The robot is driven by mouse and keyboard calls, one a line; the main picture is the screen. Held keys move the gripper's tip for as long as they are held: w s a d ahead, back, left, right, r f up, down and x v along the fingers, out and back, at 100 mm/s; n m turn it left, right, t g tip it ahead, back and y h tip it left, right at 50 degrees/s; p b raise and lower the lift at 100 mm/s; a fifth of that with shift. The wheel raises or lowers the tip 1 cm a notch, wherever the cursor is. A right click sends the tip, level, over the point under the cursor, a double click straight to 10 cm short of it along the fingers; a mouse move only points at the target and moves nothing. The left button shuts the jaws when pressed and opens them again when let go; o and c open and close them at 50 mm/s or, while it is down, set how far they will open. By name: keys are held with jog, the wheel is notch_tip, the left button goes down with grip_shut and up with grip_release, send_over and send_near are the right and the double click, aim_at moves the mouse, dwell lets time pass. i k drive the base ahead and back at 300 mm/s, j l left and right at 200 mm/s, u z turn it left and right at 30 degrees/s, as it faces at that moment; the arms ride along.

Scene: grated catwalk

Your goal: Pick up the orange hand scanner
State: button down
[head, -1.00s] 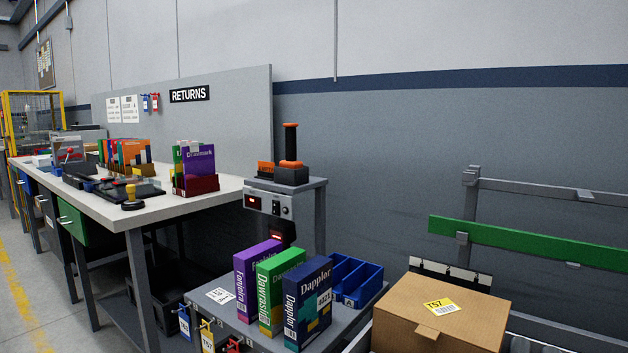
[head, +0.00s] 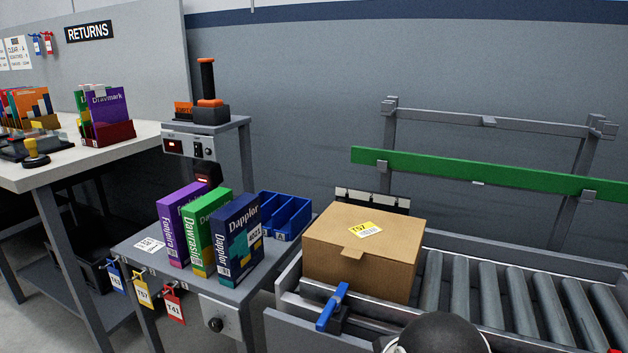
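A black upright handle with an orange top and an orange collar (head: 208,82) stands in a dark base on a small grey raised shelf (head: 232,124). It looks like the orange hand scanner in its cradle. My gripper is not in view; a dark rounded shape at the bottom edge may be part of my arm.
Purple, green and navy boxes (head: 236,240) stand on a grey side table (head: 150,262) below the shelf, near blue bins (head: 284,214). A cardboard box (head: 362,250) sits on the roller conveyor (head: 490,290). The returns bench (head: 70,165) is at the left.

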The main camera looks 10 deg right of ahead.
aim_at(209, 100)
jog(key=i+j, duration=0.15)
jog(key=j, duration=0.2)
jog(key=i+j+z, duration=0.1)
jog(key=j, duration=0.2)
jog(key=i+j, duration=0.2)
jog(key=j, duration=0.15)
jog(key=i+j+z, duration=0.1)
jog(key=j, duration=0.25)
jog(key=i, duration=0.05)
